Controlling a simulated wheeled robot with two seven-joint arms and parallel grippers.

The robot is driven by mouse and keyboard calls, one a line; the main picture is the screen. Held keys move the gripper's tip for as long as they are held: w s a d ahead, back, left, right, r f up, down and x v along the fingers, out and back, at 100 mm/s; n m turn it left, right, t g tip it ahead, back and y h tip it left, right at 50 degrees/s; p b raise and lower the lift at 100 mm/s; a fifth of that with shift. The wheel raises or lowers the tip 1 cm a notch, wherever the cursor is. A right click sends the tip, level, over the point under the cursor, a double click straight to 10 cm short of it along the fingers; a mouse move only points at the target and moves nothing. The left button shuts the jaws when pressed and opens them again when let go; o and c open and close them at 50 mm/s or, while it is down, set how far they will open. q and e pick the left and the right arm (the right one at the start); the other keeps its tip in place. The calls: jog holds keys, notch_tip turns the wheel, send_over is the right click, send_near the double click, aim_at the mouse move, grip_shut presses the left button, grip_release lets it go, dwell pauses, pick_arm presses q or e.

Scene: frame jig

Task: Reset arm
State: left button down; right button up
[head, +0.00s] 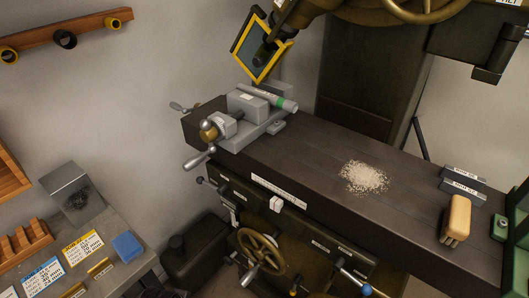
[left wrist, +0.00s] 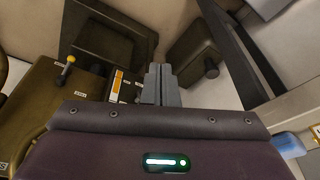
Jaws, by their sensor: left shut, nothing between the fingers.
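My left gripper (left wrist: 160,72) shows in the left wrist view with its two grey fingers together and nothing between them. It hangs in free space above the floor, apart from the machine parts below it. Neither gripper shows clearly in the head view, and my right gripper is in no view. In the head view, a grey vise (head: 245,115) sits at the far left end of the dark machine table (head: 300,158). A pale bar with a green band (head: 268,96) lies across the vise.
Pale shavings (head: 363,177) lie on the table. A wooden-backed brush (head: 456,219) stands near its right end beside grey labelled blocks (head: 463,181). A handwheel (head: 262,251) projects below. A side bench with a blue sponge (head: 127,246) is at lower left; the sponge also shows in the left wrist view (left wrist: 288,145).

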pick_arm(q)
notch_tip(320, 180, down, 14)
jog(key=s, duration=0.2)
jog(key=s+a+f+g, duration=0.1)
jog(key=s+a+f, duration=0.1)
jog(key=s+f, duration=0.8)
jog(key=s+a+f+g+b, duration=0.1)
jog(key=s+a+f, duration=0.1)
jog(key=s+f, duration=0.9)
notch_tip(320, 180, down, 3)
jog(key=shift+s+r, duration=0.15)
jog(key=shift+s, duration=0.05)
